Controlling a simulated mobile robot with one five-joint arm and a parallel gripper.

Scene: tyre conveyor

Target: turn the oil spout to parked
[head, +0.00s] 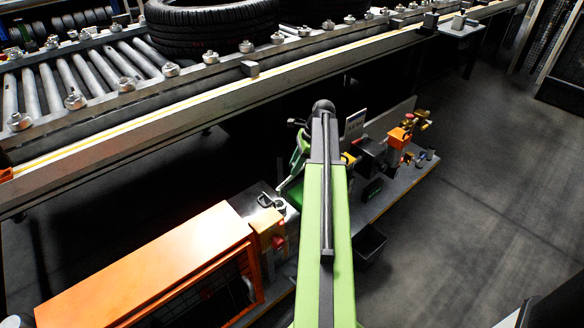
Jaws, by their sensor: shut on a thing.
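My green arm reaches forward over the bench (372,208), and its wrist bends down on the left of the arm. My gripper (286,186) is small in the head view and partly hidden by the arm. It is shut on a thin part, which I take to be the oil spout, above a dark green item (295,195). The spout's outline and its angle are too small and too covered to make out. No marking for the parked position can be read.
An orange-framed cabinet (150,265) stands at the left, with a metal fitting (270,200) and a red button (278,241) near it. Several fixtures, one an orange block (397,138), stand on the bench to the right. A roller conveyor (90,75) carrying a tyre (212,28) runs behind.

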